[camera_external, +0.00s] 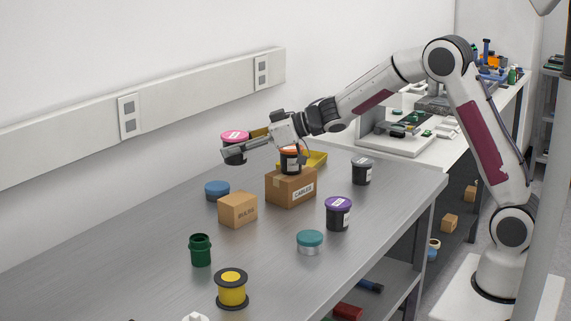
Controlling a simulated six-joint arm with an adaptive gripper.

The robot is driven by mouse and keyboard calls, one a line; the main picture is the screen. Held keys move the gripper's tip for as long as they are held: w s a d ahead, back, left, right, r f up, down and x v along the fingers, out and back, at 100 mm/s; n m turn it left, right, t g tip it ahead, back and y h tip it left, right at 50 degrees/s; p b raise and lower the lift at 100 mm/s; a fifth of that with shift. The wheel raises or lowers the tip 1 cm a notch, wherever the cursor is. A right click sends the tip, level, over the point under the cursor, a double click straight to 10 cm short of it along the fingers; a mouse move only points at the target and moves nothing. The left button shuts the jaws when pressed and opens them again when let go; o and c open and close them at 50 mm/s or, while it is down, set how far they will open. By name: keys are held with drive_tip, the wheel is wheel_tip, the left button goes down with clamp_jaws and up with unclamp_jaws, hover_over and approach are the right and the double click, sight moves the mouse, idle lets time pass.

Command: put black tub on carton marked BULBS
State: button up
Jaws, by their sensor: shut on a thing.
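My gripper (234,150) reaches left from the wrist and is shut on a black tub with a pink lid (235,159). The tub looks upright and hangs in the air, up and behind the carton marked BULBS (237,211), apart from it. A finger covers part of the tub's side. The BULBS carton is a small tan box standing on the metal table, its top bare. Other black tubs are in view: one with an orange lid (290,164), one with a purple lid (338,217) and one with a grey lid (361,174).
The orange-lidded tub appears to stand on a carton marked CABLES (291,190), below my wrist. A blue round container (216,189) is close behind the BULBS carton. A teal-lidded tin (310,241), green jar (200,251) and yellow spool (232,288) stand nearer. The left table is clear.

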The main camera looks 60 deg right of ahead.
drive_tip(key=shift+f, duration=3.1)
drive_tip(key=shift+f, duration=1.9)
drive_tip(key=shift+f, duration=0.1)
drive_tip(key=o, duration=1.1)
drive_tip(key=shift+o, duration=0.2)
